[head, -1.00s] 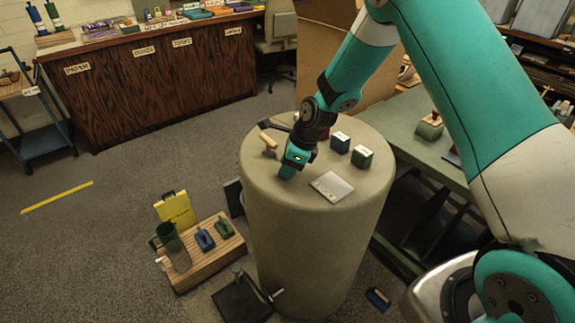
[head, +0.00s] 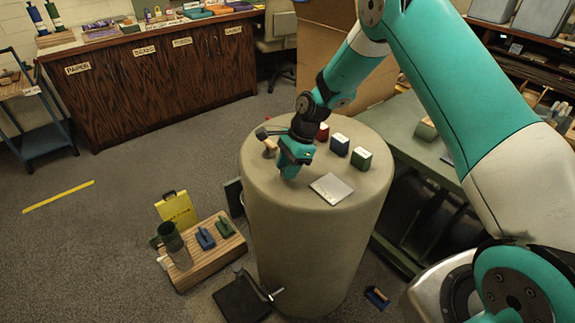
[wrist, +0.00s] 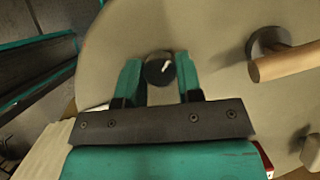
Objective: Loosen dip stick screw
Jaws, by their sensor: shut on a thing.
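In the wrist view a dark round screw knob (wrist: 158,69) with a short white pointer mark stands on the pale drum top. My gripper (wrist: 158,75) has its two teal fingers on either side of the knob and is shut on it. In the head view my gripper (head: 291,173) points down at the drum top (head: 262,190), left of its middle, and hides the knob. A wooden handle (wrist: 285,66) on a dark round base stands to the right of the knob in the wrist view, apart from my fingers.
A flat pale plate (head: 331,188) lies at front right. A wooden rack (head: 205,262) and a yellow sign (head: 176,208) stand on the floor at left.

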